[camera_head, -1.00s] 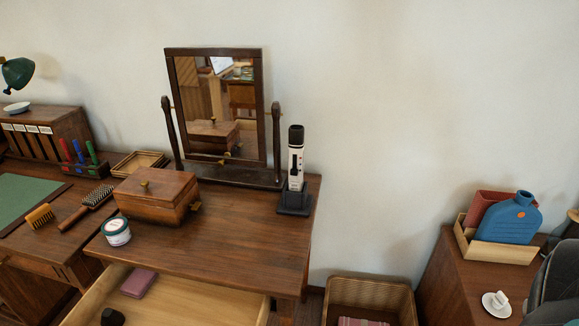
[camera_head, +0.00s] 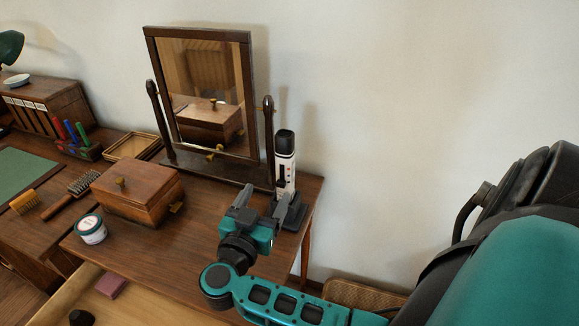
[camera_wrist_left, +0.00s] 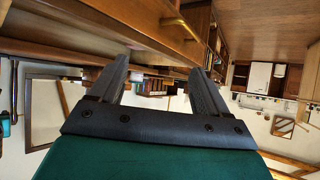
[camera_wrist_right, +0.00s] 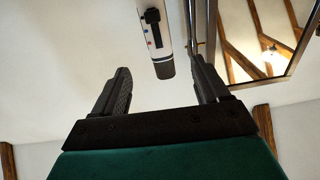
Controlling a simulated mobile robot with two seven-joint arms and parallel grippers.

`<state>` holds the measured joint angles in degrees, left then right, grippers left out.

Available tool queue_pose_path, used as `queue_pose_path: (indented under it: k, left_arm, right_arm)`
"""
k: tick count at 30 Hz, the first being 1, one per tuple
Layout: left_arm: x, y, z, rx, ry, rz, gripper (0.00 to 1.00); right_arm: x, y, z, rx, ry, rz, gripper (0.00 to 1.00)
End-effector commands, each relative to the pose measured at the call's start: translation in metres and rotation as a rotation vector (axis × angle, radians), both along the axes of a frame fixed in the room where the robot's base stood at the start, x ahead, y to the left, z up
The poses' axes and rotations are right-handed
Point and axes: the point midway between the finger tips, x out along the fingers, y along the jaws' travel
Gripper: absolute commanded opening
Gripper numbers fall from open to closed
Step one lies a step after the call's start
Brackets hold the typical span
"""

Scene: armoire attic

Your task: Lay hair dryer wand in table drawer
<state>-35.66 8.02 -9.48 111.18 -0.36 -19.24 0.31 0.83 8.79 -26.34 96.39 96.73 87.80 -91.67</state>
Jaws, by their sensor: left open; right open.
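The hair dryer wand (camera_head: 285,160), white with a black top, stands upright in its dark stand (camera_head: 291,210) at the table's right back corner. In the right wrist view the wand (camera_wrist_right: 156,32) appears upside down, beyond and between the open fingers, not touched. My right gripper (camera_head: 262,203) is open and empty, just in front and left of the stand. The table drawer (camera_head: 62,293) is pulled open at the lower left, its front cut off by the picture edge. My left gripper (camera_wrist_left: 160,70) is open and empty, outside the head view.
A mirror (camera_head: 205,95) stands left of the wand. A wooden box (camera_head: 138,193) and a jar (camera_head: 91,229) sit on the table. A pink case (camera_head: 111,285) and a dark object (camera_head: 82,318) lie in the drawer. A wicker basket (camera_head: 355,295) is at the right.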

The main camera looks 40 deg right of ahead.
Motion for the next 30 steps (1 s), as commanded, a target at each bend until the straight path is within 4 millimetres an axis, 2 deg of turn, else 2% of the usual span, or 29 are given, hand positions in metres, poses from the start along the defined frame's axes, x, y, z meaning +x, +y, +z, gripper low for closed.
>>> queue_pose_path:
  k: [4,12,20,30]
  left_arm:
    - [0.000,0.000,0.001,0.001,0.000,0.000,0.76]
    - [0.000,0.003,-0.001,0.006,0.000,0.001,0.76]
    - [0.000,0.003,-0.003,0.006,0.000,0.001,0.76]
    - [-0.002,0.003,-0.008,0.005,0.004,0.001,0.76]
  right_arm:
    - [0.004,-0.012,-0.003,0.011,0.039,-0.032,0.74]
    - [0.026,-0.056,-0.004,0.009,0.036,-0.032,0.74]
    - [0.037,-0.075,-0.005,0.011,0.036,-0.031,0.74]
    - [0.060,-0.112,-0.010,0.012,0.036,-0.030,0.74]
